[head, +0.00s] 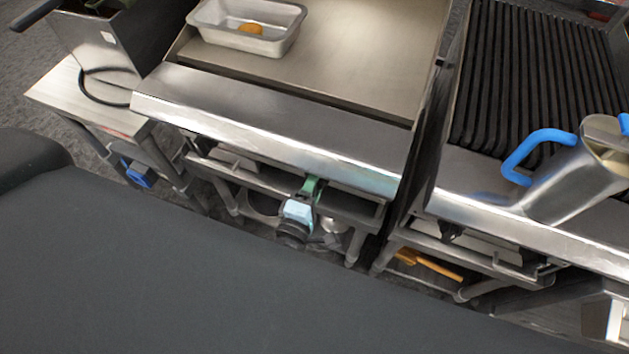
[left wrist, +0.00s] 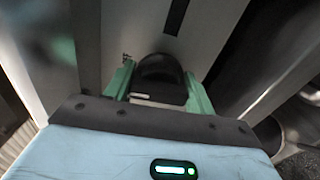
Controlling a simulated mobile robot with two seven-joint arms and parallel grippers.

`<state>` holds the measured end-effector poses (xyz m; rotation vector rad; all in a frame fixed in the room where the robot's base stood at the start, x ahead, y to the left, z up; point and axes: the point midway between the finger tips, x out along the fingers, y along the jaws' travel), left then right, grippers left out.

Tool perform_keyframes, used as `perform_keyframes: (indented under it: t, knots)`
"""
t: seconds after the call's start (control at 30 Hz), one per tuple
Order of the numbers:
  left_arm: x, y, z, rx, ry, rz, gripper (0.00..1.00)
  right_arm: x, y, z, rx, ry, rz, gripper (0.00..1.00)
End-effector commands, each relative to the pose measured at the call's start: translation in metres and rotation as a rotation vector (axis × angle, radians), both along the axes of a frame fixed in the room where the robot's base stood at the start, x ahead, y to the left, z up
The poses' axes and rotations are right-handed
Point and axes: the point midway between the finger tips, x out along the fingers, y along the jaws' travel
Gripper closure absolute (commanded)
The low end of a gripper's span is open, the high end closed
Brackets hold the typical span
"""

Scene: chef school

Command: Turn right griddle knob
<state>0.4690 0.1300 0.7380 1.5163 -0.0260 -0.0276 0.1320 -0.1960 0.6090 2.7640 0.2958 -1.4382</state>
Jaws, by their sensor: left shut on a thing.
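The griddle (head: 345,60) has a flat steel plate and a wide front ledge in the head view. A black rounded knob (left wrist: 160,75) with a white mark shows in the left wrist view on the grey front panel. My left gripper (head: 311,187), with green fingers and a light blue body, is under the front ledge of the griddle. In the left wrist view its green fingers (left wrist: 160,88) are on both sides of the knob and shut on it. In the head view the ledge hides the knob. My right gripper is not in view.
A metal pan (head: 285,40) with an orange-brown piece of food stands on the griddle. A ribbed grill (head: 540,65) stands to the right, with a steel pitcher (head: 575,185) with blue handles at its front. A fryer (head: 105,45) stands at left.

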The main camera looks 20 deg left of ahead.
Motion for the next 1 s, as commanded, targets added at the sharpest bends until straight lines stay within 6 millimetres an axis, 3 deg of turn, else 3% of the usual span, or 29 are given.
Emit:
perform_keyframes:
  t: [0.7,0.73,0.87,1.0]
  knots:
    - [0.0009,0.0,0.001,0.071,-0.005,0.001,0.68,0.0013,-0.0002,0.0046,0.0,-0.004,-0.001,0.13]
    - [0.0009,0.0,0.001,0.071,-0.005,0.001,0.42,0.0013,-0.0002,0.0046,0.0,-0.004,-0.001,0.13]
    - [0.0007,0.0,0.0007,0.07,-0.004,0.001,0.25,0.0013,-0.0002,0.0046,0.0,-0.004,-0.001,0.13]
    - [0.0004,0.0001,0.0003,0.07,-0.003,0.001,0.24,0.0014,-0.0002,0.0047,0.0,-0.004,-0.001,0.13]
